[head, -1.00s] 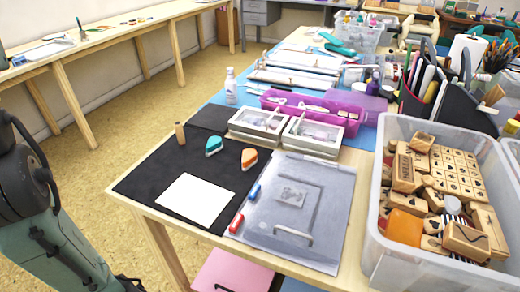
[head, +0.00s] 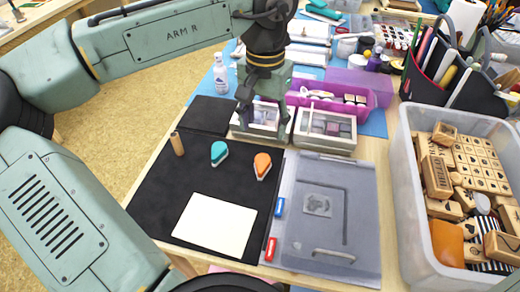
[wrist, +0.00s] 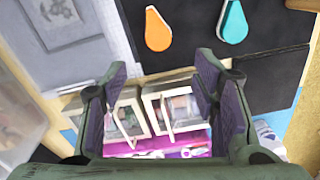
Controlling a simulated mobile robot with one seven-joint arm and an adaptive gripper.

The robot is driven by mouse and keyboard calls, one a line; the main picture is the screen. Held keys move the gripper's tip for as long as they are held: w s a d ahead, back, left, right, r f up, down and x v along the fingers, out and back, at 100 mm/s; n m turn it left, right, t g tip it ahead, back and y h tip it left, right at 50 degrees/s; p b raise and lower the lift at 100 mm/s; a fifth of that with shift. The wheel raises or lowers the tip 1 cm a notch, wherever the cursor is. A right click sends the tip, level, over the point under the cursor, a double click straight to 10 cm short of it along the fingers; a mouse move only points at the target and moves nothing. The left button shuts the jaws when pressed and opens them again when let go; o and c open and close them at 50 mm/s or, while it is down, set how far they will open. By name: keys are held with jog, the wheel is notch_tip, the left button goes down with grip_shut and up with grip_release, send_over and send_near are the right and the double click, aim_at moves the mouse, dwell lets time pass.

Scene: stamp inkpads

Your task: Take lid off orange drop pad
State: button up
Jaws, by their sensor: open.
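The orange drop pad (head: 262,165) lies on the black mat (head: 165,213), near its right edge. It is drop-shaped, with an orange top and a pale lower edge; the seam between lid and base is too small to tell. It also shows at the top of the wrist view (wrist: 158,30). A teal drop pad (head: 219,152) lies to its left. My gripper (head: 262,128) is open and empty, beyond the orange pad and above the two clear-lidded boxes. In the wrist view my gripper's fingers (wrist: 160,78) are spread, with nothing between them.
A grey sheet (head: 335,215) with blue and red blocks lies to the right. Clear-lidded boxes (head: 325,128) stand behind. A stamp-filled plastic bin (head: 408,150) is at the far right.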

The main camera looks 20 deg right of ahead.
aim_at(263, 158)
jog(key=f, duration=0.6)
jog(key=f+p, duration=0.1)
jog(key=f, duration=0.2)
jog(key=shift+s+a+f, duration=0.15)
jog(key=shift+s+f, duration=0.1)
jog(key=shift+f, duration=0.05)
jog(key=c, duration=0.8)
